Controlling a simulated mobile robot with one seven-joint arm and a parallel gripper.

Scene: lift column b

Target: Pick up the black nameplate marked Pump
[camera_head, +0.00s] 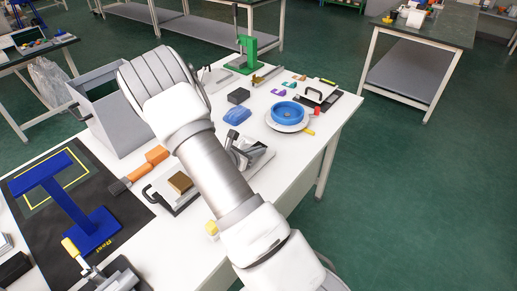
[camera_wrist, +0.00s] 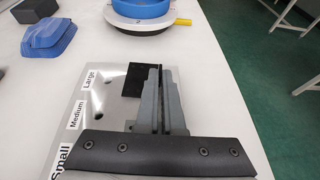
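A flat black piece (camera_wrist: 122,78) shows just left of the fingertips, over the board's far edge. No lettering on it is visible, so I cannot tell whether it is the Pump nameplate. In the head view my gripper (camera_head: 240,152) is over the same board, partly hidden by my arm.
A blue round dish on a white base (camera_wrist: 140,12) and a blue block (camera_wrist: 48,37) lie beyond the board. A grey bin (camera_head: 118,115), an orange-handled tool (camera_head: 152,160) and a blue stand on a black mat (camera_head: 88,222) are at left. The near-right tabletop is bare.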

